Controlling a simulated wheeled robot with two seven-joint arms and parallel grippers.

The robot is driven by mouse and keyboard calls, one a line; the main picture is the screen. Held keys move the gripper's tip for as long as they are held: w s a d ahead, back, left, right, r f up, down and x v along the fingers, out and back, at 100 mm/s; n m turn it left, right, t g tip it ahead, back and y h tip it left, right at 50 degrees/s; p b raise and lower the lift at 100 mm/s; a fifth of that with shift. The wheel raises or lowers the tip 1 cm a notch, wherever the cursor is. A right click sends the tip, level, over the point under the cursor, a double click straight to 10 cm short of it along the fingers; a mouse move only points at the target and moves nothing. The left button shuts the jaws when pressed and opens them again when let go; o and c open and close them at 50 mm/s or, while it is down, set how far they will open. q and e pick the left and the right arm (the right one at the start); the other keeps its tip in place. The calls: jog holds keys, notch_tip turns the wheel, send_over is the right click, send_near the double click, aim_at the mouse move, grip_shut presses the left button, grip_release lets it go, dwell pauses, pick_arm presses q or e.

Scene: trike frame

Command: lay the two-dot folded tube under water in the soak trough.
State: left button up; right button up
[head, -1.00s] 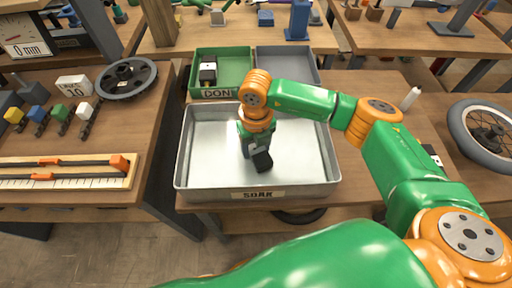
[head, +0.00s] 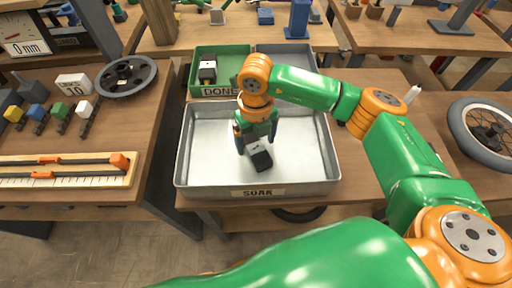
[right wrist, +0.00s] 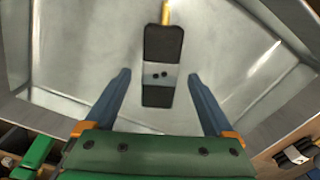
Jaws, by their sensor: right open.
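The folded tube (head: 261,161) is black with a pale band, and it lies in the metal soak trough (head: 330,165). In the right wrist view, the tube (right wrist: 160,96) shows two dark dots on its band and a brass stem at one end. My right gripper (head: 256,146) is over the trough, its fingers spread apart on either side of the tube. In the right wrist view, a gap shows between the tube and each finger of the gripper (right wrist: 159,76). I cannot tell the water level. My left gripper is not in view.
A green DONE tray (head: 237,65) behind the trough holds another black tube with a pale band (head: 208,68). A grey tray (head: 290,59) is beside it. The left bench (head: 150,118) carries small coloured blocks and a measuring rail.

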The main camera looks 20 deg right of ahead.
aim_at(256, 149)
notch_tip(256, 149, up, 9)
jog(key=shift+f+b, duration=0.15)
jog(key=shift+b, duration=0.2)
